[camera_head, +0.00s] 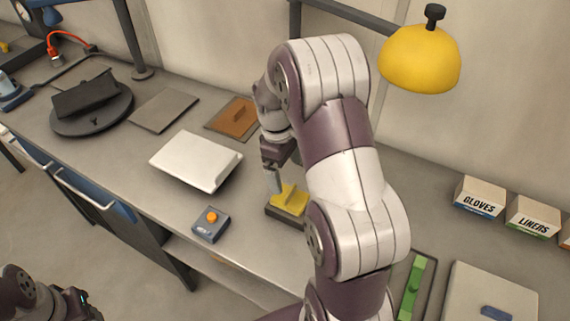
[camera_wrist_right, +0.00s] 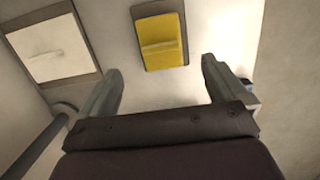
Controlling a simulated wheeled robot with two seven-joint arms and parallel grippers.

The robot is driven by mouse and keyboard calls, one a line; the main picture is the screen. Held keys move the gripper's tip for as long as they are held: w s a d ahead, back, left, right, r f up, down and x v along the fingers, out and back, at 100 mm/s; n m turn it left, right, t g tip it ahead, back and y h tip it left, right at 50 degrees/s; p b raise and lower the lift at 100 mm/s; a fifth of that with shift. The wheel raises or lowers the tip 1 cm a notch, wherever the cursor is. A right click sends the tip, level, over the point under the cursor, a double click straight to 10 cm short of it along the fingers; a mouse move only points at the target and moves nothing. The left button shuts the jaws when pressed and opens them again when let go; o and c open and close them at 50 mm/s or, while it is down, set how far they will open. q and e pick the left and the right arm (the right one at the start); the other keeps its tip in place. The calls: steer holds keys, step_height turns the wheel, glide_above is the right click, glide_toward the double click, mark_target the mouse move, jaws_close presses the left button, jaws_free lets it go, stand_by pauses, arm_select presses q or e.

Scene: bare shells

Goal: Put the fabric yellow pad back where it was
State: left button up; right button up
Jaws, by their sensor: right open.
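The yellow pad (camera_head: 291,198), with a raised ridge across its top, lies on a dark rectangular base (camera_head: 285,215) near the middle of the bench. In the right wrist view the yellow pad (camera_wrist_right: 160,40) sits within its grey-brown base, ahead of the fingers. My right gripper (camera_head: 277,181) hangs just above and beside the pad in the head view. Its two fingers are apart with nothing between them in the wrist view (camera_wrist_right: 162,85). My right arm hides part of the bench behind the pad. My left gripper (camera_head: 60,302) is at the bottom left corner, partly cut off.
A white slab (camera_head: 195,160), a small box with an orange button (camera_head: 211,223) and an orange-brown pad (camera_head: 234,115) lie left of the gripper. A green bar (camera_head: 413,288) lies to the right. A yellow lamp (camera_head: 420,58) hangs at upper right, above the labelled boxes (camera_head: 479,197).

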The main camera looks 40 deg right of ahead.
steer(key=s+a+r+m+t, duration=0.1)
steer(key=s+a+m+t, duration=0.2)
steer(key=s+a, duration=0.6)
steer(key=a+m, duration=0.2)
steer(key=a, duration=0.2)
steer(key=shift+s+r+y, duration=0.25)
steer(key=shift+s+y, duration=0.1)
steer(key=shift+y, duration=0.05)
